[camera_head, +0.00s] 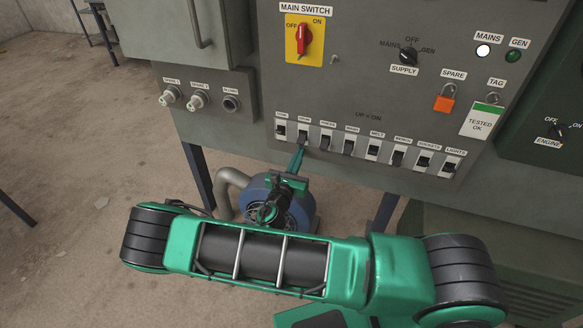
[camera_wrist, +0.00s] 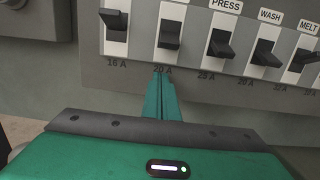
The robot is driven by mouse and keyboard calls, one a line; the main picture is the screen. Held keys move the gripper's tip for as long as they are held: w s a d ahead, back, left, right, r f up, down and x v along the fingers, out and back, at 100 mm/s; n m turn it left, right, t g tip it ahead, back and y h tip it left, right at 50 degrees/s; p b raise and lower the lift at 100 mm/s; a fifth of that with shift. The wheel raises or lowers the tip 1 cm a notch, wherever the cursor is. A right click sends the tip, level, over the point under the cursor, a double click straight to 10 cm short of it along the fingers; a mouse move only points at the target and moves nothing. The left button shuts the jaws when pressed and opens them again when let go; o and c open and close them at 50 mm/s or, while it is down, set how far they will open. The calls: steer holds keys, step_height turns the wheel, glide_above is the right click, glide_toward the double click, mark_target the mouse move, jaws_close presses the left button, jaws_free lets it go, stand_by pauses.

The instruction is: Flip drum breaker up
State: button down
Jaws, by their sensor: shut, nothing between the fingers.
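The drum breaker (camera_head: 301,139) is the second black lever from the left in the row at the panel's bottom. Its lever points down, with white showing above it. It also shows in the wrist view (camera_wrist: 168,35), where its label is out of frame. My gripper (camera_head: 299,153) is shut and empty, with its green fingertips just below this lever.
Several other breakers stand close by, including press (camera_head: 324,143) to the right and the leftmost breaker (camera_head: 280,131). A red main switch (camera_head: 304,40), a supply knob (camera_head: 409,56) and an orange padlock (camera_head: 445,102) are higher up. Sockets (camera_head: 197,101) stick out at left.

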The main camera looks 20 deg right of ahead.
mark_target(302, 139)
steer(key=shift+s+a+r, duration=0.15)
steer(key=shift+s+r, duration=0.1)
steer(key=shift+r, duration=0.35)
steer(key=shift+s+a+r, duration=0.2)
steer(key=shift+r, duration=0.45)
steer(key=shift+s+a+r, duration=0.15)
steer(key=shift+s+r, duration=0.1)
steer(key=shift+r, duration=0.35)
steer(key=shift+a, duration=0.1)
steer(key=shift+d+r, duration=0.1)
steer(key=shift+d, duration=0.1)
steer(key=shift+a+g, duration=0.15)
steer(key=shift+g, duration=0.15)
